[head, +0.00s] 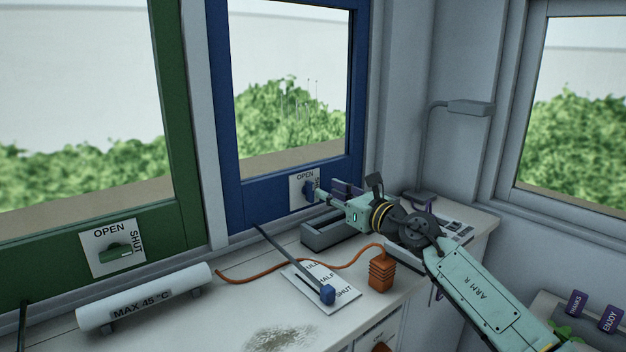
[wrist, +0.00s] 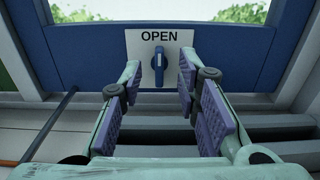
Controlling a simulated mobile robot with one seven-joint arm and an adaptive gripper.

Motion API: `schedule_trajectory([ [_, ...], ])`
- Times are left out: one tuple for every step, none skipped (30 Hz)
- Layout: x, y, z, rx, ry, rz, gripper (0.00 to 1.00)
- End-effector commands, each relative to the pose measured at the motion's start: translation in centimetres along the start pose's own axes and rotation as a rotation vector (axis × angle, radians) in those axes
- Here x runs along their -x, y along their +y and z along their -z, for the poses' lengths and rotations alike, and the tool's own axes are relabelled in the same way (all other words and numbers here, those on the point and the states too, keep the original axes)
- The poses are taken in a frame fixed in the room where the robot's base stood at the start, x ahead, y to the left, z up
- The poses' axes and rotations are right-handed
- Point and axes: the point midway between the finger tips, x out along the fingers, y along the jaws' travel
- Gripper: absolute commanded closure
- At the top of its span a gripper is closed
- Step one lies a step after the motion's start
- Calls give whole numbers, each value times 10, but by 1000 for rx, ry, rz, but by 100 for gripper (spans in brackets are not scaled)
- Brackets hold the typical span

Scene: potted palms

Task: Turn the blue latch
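The blue latch (head: 308,188) is a small knob on a white plate (wrist: 139,48) on the lower rail of the blue window frame (head: 269,200). In the wrist view the latch (wrist: 159,62) stands upright below the word OPEN. The right side of the plate is hidden behind a finger. My gripper (head: 317,191) is right by the latch, reaching in from the right in the head view. In the wrist view my gripper (wrist: 160,82) is open, with purple finger pads on both sides and the latch showing in the gap. I cannot tell whether the fingertips touch the plate.
A green window frame (head: 186,224) with a green latch (head: 115,251) is at left. A grey tray (head: 333,232) lies below my gripper. A blue-knobbed lever (head: 327,293), an orange block (head: 381,270) with a cord, and a white cylinder (head: 145,296) occupy the bench. A lamp (head: 468,107) stands behind.

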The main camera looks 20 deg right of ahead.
Motion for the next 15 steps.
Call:
schedule_trajectory([
  [-12, 2, -4, -1, 1, -4, 70],
  [-18, 2, -4, -1, 1, -4, 70],
  [-26, 1, -4, -3, 0, -3, 70],
  [-31, 2, -4, -3, 0, -3, 70],
  [-36, 1, -4, -3, 0, -2, 70],
  [-42, 2, -3, -2, 1, -3, 70],
  [-46, 1, -3, -2, 0, -3, 70],
  [-50, 1, -3, -2, 0, -2, 70],
  [-55, 1, -3, -2, 0, -2, 70],
  [-57, 1, -2, -2, 0, -2, 70],
  [-60, 1, -2, -2, -1, -2, 70],
  [-62, 1, -2, -2, -1, -1, 70],
  [-64, 1, -1, -2, -1, -1, 70],
  [-65, 0, -1, -1, -1, -1, 70],
  [-66, 0, -1, -1, -1, 0, 70],
])
